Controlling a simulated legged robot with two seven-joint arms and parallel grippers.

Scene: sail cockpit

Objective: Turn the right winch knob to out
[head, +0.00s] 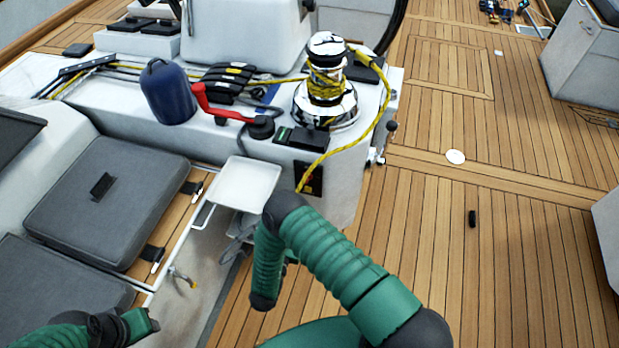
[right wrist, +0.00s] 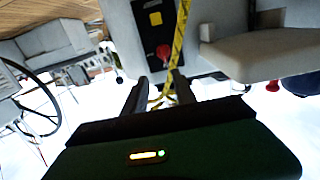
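A red knob (right wrist: 163,52) sits on a black panel (right wrist: 155,32) below a yellow square in the right wrist view. In the head view the small dark panel (head: 316,184) is on the side of the cockpit block below the winch (head: 326,88). My right gripper (right wrist: 160,80) is open and empty, its two fingers apart just short of the knob. A yellow rope (right wrist: 180,35) hangs close beside the knob. In the head view my right arm hides its gripper.
A white folding tray (head: 244,184) juts out near my right arm. Grey cushions (head: 108,200) are at left. The teak deck (head: 450,120) at right is mostly clear.

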